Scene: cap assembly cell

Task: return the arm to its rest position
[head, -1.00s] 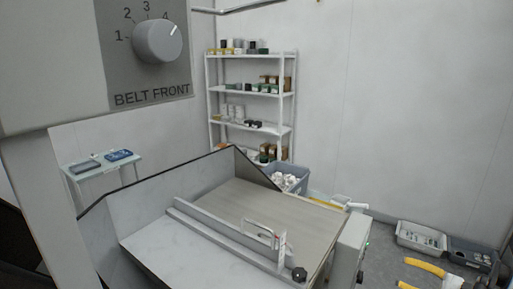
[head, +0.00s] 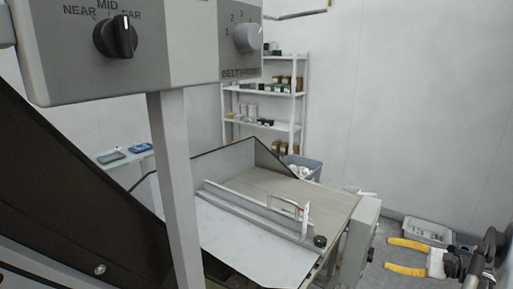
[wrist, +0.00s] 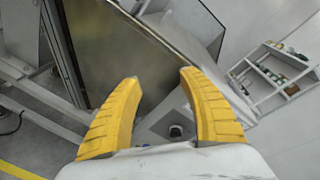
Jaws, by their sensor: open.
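My gripper (head: 406,257) shows at the lower right of the head view, with two yellow fingers spread apart and pointing left. It is to the right of the machine's conveyor and well clear of it. In the wrist view my gripper (wrist: 160,115) is open, with nothing between its yellow fingers. Part of my dark arm shows behind the gripper at the right edge of the head view.
A conveyor (head: 290,190) with a guide rail stands in the middle. A panel with knobs (head: 130,45) hangs at upper left. A shelf (head: 270,127), a bin (head: 302,165) and a floor tray (head: 425,231) stand farther back.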

